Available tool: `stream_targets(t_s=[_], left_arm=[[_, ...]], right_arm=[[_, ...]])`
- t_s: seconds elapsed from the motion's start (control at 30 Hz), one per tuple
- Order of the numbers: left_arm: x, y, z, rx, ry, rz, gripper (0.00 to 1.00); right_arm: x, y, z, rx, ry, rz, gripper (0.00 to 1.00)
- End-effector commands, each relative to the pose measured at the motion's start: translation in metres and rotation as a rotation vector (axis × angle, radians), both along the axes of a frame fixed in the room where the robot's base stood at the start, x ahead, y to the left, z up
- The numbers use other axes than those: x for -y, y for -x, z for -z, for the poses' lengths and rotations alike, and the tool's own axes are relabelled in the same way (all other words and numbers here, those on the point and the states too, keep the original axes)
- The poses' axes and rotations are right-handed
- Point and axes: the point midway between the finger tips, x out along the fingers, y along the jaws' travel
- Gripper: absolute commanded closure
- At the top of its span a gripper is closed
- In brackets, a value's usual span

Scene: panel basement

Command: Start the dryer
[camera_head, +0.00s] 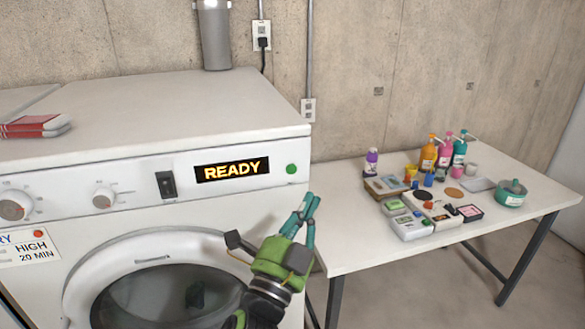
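The white dryer (200,118) fills the left of the view. Its display (232,170) reads READY in orange letters. A round green button or light (291,169) is just right of the display. A black rocker switch (166,184) is left of it, and two dials, a larger one (14,206) and a smaller one (104,197), are farther left. The round door (160,252) looks shut, with something dark behind its glass.
A white table (360,250) on the right holds several bottles, small boxes and a teal pot (511,193). Red-and-white packs (36,126) lie on the dryer top, which is otherwise clear. A grey pipe (214,38) and an outlet (261,35) are on the concrete wall.

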Motion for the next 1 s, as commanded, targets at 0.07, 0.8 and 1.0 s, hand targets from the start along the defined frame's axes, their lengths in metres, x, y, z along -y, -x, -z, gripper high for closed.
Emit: stream_targets(t_s=[0.07, 0.8, 1.0], left_arm=[[0.000, 0.000, 0.000, -0.001, -0.001, 0.000, 1.00], [-0.023, -0.070, 0.001, -0.001, 0.000, 0.000, 1.00], [-0.027, -0.082, 0.001, -0.002, 0.001, 0.000, 1.00]], right_arm=[[0.000, 0.000, 0.000, 0.000, 0.000, 0.000, 1.00], [-0.004, 0.001, 0.010, -0.001, -0.005, 0.001, 1.00], [-0.004, 0.001, 0.012, -0.001, -0.005, 0.001, 1.00]])
